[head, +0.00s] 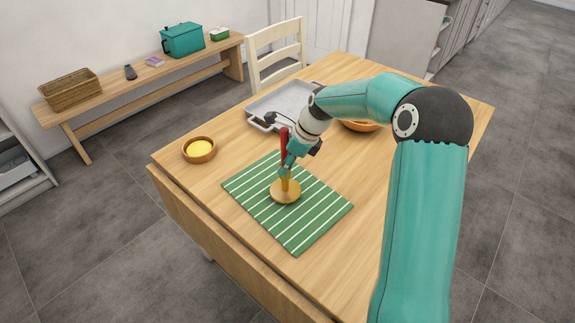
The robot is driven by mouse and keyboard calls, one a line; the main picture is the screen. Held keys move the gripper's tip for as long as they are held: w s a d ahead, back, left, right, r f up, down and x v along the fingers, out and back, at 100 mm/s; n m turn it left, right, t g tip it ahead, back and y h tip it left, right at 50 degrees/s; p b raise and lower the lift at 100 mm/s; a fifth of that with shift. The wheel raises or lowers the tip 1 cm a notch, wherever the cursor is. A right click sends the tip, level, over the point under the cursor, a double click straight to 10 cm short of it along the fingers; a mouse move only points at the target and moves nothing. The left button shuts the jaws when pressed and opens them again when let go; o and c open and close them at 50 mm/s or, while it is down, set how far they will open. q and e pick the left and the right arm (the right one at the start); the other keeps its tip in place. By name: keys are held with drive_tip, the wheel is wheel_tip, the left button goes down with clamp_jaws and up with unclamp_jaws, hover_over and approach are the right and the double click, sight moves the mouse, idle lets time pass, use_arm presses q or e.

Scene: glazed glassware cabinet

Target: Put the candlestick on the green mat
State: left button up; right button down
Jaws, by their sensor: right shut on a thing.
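The candlestick (285,191) has a round brass-coloured base and holds a red candle (284,146). It is upright over the middle of the green mat (312,228), which has white stripes and lies on the wooden table. Its base looks to be on the mat, though I cannot tell whether it fully touches. My right gripper (288,170) is shut on the candlestick, around its upper stem below the candle. The fingers partly hide the stem. My left gripper is not in view.
A wooden bowl with yellow contents (199,150) stands left of the mat. A grey tray (262,106) and an orange bowl (360,126), partly hidden by my arm, are behind. A white chair (277,58) stands at the far edge. The table's front left is clear.

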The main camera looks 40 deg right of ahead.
drive_tip(key=shift+f, duration=0.5)
drive_tip(key=c, duration=0.8)
unclamp_jaws()
drive_tip(key=shift+r, duration=0.15)
drive_tip(key=v, duration=1.1)
drive_tip(key=shift+s+r, duration=0.25)
drive_tip(key=shift+r, duration=0.1)
drive_tip(key=shift+d, duration=0.1)
